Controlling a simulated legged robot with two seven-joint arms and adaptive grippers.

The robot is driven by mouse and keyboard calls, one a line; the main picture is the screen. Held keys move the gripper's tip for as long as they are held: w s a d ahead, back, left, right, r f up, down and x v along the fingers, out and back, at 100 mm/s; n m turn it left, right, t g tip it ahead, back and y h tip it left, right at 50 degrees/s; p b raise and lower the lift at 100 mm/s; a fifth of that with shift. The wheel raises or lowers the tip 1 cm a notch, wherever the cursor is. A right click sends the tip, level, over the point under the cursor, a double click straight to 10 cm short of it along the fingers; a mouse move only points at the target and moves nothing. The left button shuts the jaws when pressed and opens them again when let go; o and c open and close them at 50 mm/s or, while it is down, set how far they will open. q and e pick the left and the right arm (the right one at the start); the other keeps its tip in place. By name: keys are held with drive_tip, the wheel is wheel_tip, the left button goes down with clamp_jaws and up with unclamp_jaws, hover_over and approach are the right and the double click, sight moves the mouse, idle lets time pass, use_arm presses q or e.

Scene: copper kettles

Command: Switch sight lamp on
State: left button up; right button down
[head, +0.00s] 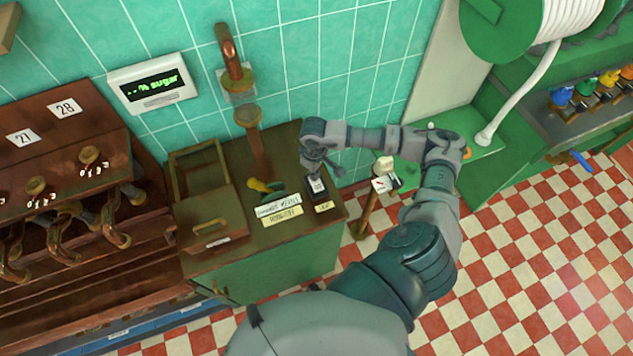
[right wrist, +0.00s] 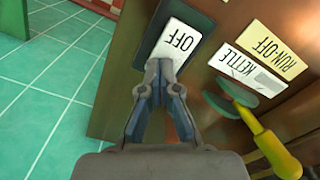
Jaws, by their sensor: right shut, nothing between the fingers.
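A dark switch (head: 317,195) with a white plate (right wrist: 178,45) stands near the right end of the wooden counter top. The plate reads OFF, upside down in the right wrist view. A small cream label (head: 324,207) lies in front of the switch; its text is too small to read. My right gripper (head: 322,166) is just behind and above the switch, shut and empty. In the right wrist view its closed fingertips (right wrist: 160,68) overlap the plate's lower edge; I cannot tell whether they touch it. My left gripper is not in view.
A yellow-handled valve (head: 266,186) and labels (head: 281,210) reading KETTLE and RUN-OFF sit beside the switch. A copper pipe (head: 256,150) rises behind. A wall display (head: 153,83) reads "--% sugar". Kettle valves (head: 113,228) stand left.

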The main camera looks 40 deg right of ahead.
drive_tip(key=shift+d+f, duration=0.1)
drive_tip(key=shift+r, duration=0.25)
drive_tip(key=shift+a+r+p, duration=0.2)
drive_tip(key=shift+r+p, duration=0.2)
drive_tip(key=shift+r, duration=0.35)
drive_tip(key=shift+a+r+p, duration=0.2)
drive_tip(key=shift+r+p, duration=0.2)
drive_tip(key=shift+r, duration=0.35)
drive_tip(key=shift+r+p, duration=0.3)
drive_tip(key=shift+r, duration=0.45)
drive_tip(key=shift+d+r+p, duration=0.15)
drive_tip(key=shift+r+p, duration=0.1)
drive_tip(key=shift+r, duration=0.3)
drive_tip(key=shift+d+r+p, duration=0.15)
drive_tip(key=shift+r+p, duration=0.1)
drive_tip(key=shift+r, duration=0.25)
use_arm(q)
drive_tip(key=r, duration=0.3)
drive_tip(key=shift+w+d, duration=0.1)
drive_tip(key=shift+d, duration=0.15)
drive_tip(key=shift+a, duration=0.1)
use_arm(e)
drive_tip(key=shift+a, duration=0.2)
